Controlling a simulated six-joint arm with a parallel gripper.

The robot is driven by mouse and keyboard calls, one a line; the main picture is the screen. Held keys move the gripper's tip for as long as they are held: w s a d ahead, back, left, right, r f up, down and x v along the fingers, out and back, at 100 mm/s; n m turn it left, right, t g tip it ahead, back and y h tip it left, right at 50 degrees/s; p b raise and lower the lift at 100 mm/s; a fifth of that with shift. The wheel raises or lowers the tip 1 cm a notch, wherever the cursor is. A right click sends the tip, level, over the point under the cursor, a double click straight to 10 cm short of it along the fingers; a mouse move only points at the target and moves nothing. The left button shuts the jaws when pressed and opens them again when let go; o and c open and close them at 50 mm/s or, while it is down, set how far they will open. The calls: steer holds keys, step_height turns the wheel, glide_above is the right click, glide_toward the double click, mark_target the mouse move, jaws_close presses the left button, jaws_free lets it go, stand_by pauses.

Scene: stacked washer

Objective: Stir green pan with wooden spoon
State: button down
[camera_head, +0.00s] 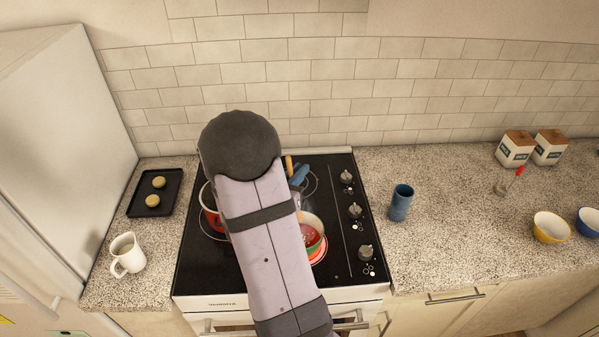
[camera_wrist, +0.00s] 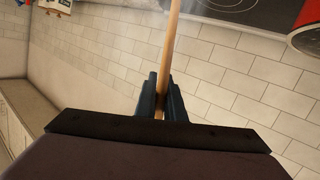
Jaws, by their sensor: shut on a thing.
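My gripper (camera_head: 299,175) is above the stove, mostly hidden behind my arm. In the wrist view my gripper (camera_wrist: 161,95) is shut on the thin handle of the wooden spoon (camera_wrist: 171,45). The spoon's upper end (camera_head: 288,164) shows beside the gripper in the head view. The spoon's lower end is not clearly visible, so I cannot tell whether it touches the pan.
A red pot (camera_head: 210,211) stands on the left side of the stove (camera_head: 348,269). A black tray (camera_head: 139,203) and a white jug (camera_head: 127,254) are left of it.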

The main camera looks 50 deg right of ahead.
step_height(320, 180, down, 8)
steer(key=s+b, duration=0.1)
steer(key=b, duration=0.5)
steer(key=shift+s+a, duration=0.15)
steer(key=shift+s, duration=0.05)
steer(key=shift+r, duration=0.1)
steer(key=shift+w+a, duration=0.1)
steer(key=shift+w, duration=0.05)
stand_by(0.4)
